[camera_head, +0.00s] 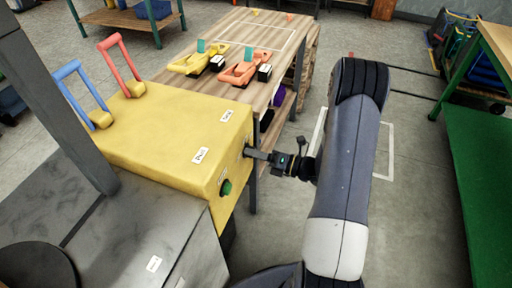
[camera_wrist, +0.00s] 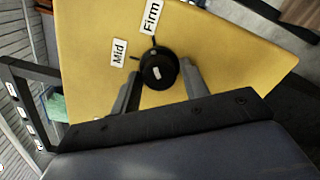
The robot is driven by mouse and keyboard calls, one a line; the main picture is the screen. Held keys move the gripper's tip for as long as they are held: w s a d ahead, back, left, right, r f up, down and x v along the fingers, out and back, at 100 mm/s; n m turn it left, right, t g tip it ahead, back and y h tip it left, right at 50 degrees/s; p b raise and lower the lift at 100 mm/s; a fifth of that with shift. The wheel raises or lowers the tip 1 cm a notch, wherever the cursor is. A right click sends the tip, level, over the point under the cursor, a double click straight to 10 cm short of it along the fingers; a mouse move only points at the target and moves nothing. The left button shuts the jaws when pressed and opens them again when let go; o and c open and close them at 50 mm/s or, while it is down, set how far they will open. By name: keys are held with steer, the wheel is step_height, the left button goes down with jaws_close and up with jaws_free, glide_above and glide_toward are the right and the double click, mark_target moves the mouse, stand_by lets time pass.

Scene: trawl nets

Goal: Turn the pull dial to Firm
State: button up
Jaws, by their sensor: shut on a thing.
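The pull dial is a round black knob (camera_wrist: 158,66) on the yellow face of a box, with a small pale mark on its front. A white "Firm" label (camera_wrist: 151,17) lies above it and a "Mid" label (camera_wrist: 118,52) to its left, with small dark marks between dial and labels. My gripper (camera_wrist: 160,72) is shut on the dial, one finger on each side. I cannot tell which label the dial points to. In the head view my gripper (camera_head: 257,154) reaches from the right to the box's side, mostly hiding the dial.
The yellow box (camera_head: 150,125) carries a blue lever (camera_head: 82,92), a red lever (camera_head: 120,65) and a green button (camera_head: 226,187) near the dial. A wooden table (camera_head: 240,35) behind holds a yellow and an orange toy-like vehicle. Open floor lies right of the box.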

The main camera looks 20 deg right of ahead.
steer(key=shift+m+p, duration=0.45)
steer(key=shift+m, duration=0.25)
steer(key=o, duration=0.8)
steer(key=v, duration=1.1)
steer(key=shift+w+a, duration=0.15)
